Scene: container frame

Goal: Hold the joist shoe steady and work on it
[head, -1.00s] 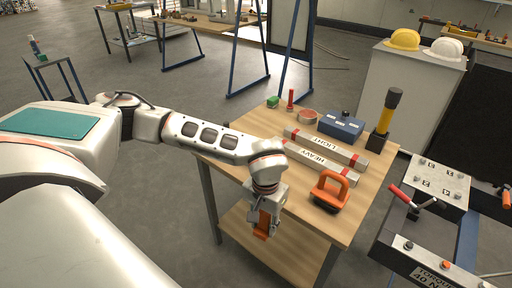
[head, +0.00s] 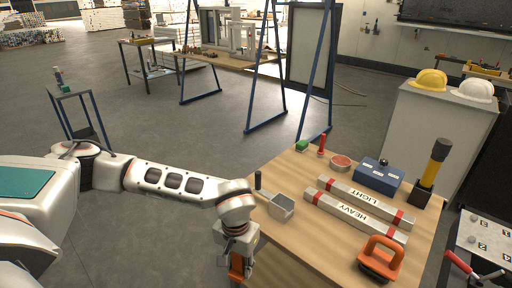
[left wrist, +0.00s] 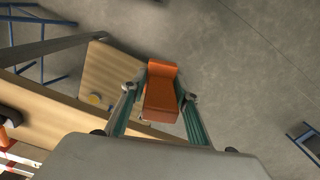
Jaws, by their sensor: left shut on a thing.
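My left gripper (head: 238,262) is shut on an orange piece (head: 236,268) and holds it beside the left edge of the wooden table (head: 285,243). In the left wrist view the orange piece (left wrist: 161,92) sits between the two fingers of the left gripper (left wrist: 158,105), over the floor and table edge. I cannot tell whether this piece is the joist shoe. A grey block-like thing (head: 282,207) lies on the table behind my left wrist, with a dark upright handle next to it. My right gripper is not in view.
The table also holds bars marked LIGHT (head: 365,200) and HEAVY (head: 355,216), an orange handled tool (head: 380,258), a blue box (head: 380,175), and a yellow-black handled tool (head: 432,170). A grey cabinet (head: 440,130) stands behind. Open floor lies left.

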